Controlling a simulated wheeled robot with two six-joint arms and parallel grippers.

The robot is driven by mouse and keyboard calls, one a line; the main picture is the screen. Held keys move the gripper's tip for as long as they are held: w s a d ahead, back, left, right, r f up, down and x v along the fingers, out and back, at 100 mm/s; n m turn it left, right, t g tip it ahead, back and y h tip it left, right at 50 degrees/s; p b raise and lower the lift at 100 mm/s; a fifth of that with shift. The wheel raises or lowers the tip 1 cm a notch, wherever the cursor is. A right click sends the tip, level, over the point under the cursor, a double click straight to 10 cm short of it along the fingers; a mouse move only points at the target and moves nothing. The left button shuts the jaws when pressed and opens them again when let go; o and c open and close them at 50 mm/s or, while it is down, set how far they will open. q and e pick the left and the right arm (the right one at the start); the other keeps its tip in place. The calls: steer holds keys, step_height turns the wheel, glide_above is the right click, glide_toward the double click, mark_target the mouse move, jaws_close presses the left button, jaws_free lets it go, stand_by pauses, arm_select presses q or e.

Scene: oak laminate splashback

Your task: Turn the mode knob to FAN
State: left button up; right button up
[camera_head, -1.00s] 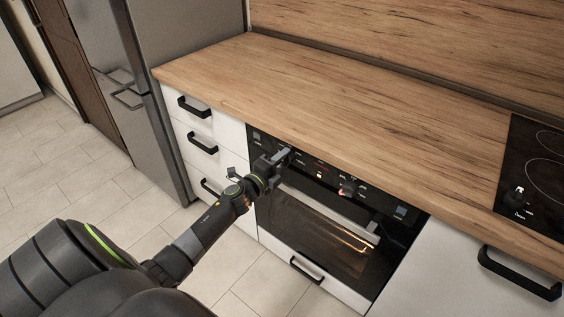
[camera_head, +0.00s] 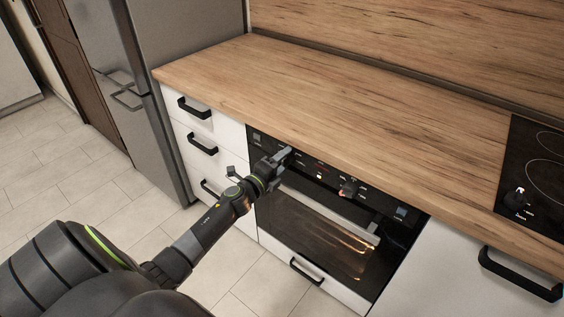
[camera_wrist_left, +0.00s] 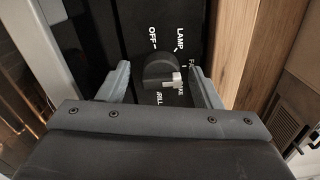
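The mode knob (camera_wrist_left: 158,68) is a dark round knob on the black oven panel, seen in the left wrist view. Printed words around it include OFF, LAMP, a partly hidden word starting with F, and others cut off below. A white mark on the knob lies at its lower right, near the partly covered lower words; its exact setting is unclear. My left gripper (camera_wrist_left: 161,84) is open, one finger on each side of the knob with visible gaps. In the head view my left gripper (camera_head: 287,153) is at the panel's left part and hides the knob.
The oven door (camera_head: 320,228) with its bar handle is below the panel. Another knob (camera_head: 347,189) is farther right on the panel. The wooden worktop (camera_head: 350,110) overhangs above and is clear. White drawers (camera_head: 215,130) with black handles stand left, a hob (camera_head: 540,170) right.

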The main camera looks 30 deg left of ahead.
arm_select(q)
steer(key=s+a+b, duration=0.1)
steer(key=s+b, duration=0.8)
steer(key=s, duration=0.8)
steer(key=shift+s+a+b, duration=0.15)
steer(key=shift+a+b, duration=0.05)
steer(key=shift+b, duration=0.2)
arm_select(e)
steer(key=w+f, duration=0.5)
steer(key=shift+f, duration=0.1)
